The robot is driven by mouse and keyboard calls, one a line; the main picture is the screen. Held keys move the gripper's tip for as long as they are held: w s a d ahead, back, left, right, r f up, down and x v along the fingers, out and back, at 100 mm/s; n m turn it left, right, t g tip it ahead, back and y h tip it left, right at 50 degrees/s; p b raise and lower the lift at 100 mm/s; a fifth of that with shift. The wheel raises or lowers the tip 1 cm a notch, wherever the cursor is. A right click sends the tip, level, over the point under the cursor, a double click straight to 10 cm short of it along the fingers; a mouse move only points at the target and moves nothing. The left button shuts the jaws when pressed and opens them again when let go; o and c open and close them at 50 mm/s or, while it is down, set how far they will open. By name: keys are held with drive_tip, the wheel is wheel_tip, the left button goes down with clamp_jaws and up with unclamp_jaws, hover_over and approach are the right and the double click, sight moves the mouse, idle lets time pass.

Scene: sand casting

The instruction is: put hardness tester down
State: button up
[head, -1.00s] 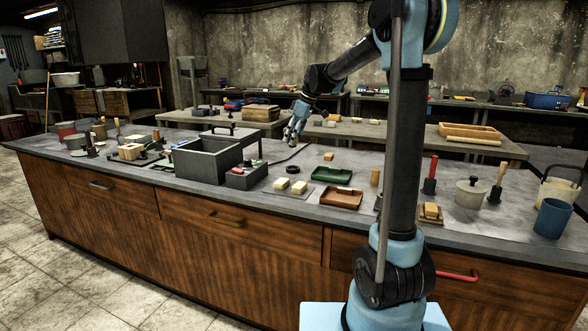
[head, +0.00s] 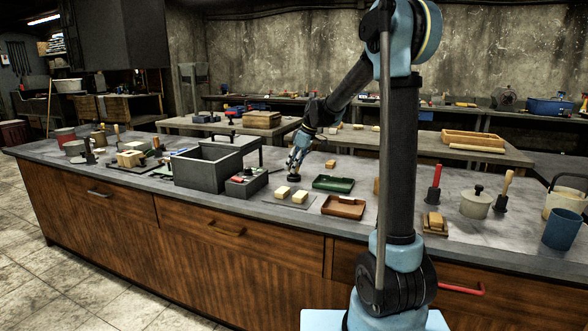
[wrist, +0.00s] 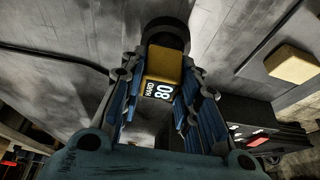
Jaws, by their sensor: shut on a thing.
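The hardness tester (wrist: 163,67) is yellow with a dark round end and a small display reading "HARD 80". It sits between the two blue-padded fingers of my gripper (wrist: 160,82), which is shut on it. In the head view my gripper (head: 296,163) points down over the grey counter (head: 240,205), between the dark open box and the green tray. The tester's dark base (head: 294,178) shows just below the fingers, at or very near the counter top. I cannot tell whether it touches.
A small dark box with a red part (head: 246,182) stands close left of the gripper. Pale blocks (head: 282,191) lie just in front on a flat plate. A green tray (head: 333,183) and a brown tray (head: 343,207) lie to the right. A large dark open box (head: 207,168) is farther left.

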drive_tip(key=shift+f, duration=0.45)
drive_tip(key=shift+f, duration=0.3)
drive_tip(key=o, duration=1)
drive_tip(key=shift+o, duration=0.2)
drive_tip(key=v, duration=1.2)
drive_tip(key=shift+r, duration=0.35)
drive_tip(key=shift+s+a, duration=0.1)
drive_tip(key=shift+s, duration=0.05)
